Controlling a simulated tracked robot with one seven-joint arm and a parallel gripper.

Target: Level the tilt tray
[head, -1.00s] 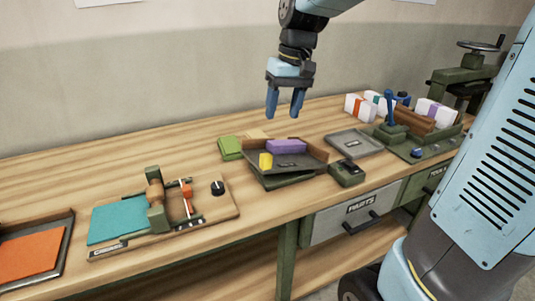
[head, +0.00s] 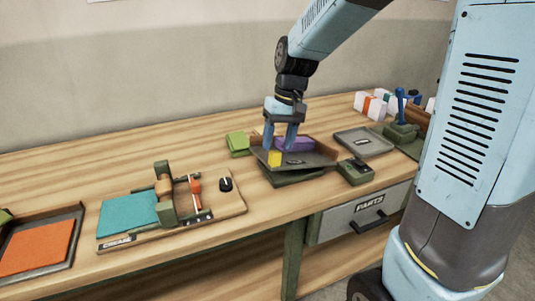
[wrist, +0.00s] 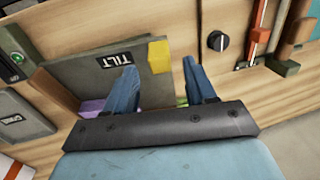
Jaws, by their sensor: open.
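The tilt tray (head: 318,158) is a dark grey tray with a raised wall, sitting at a tilt on a green base (head: 295,178). In the wrist view its grey floor (wrist: 85,70) carries a TILT label. A purple block (head: 297,144) lies toward its back and a yellow block (head: 275,158) stands near its left front edge; the yellow block also shows in the wrist view (wrist: 159,53). My gripper (head: 280,147) is open, pointing down over the tray's left part, with its fingers close to the yellow block. Whether they touch anything is unclear. The fingers partly hide the purple block.
A board with a teal pad (head: 128,214) and a black knob (head: 226,184) lies to the left. Bare wood lies between.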

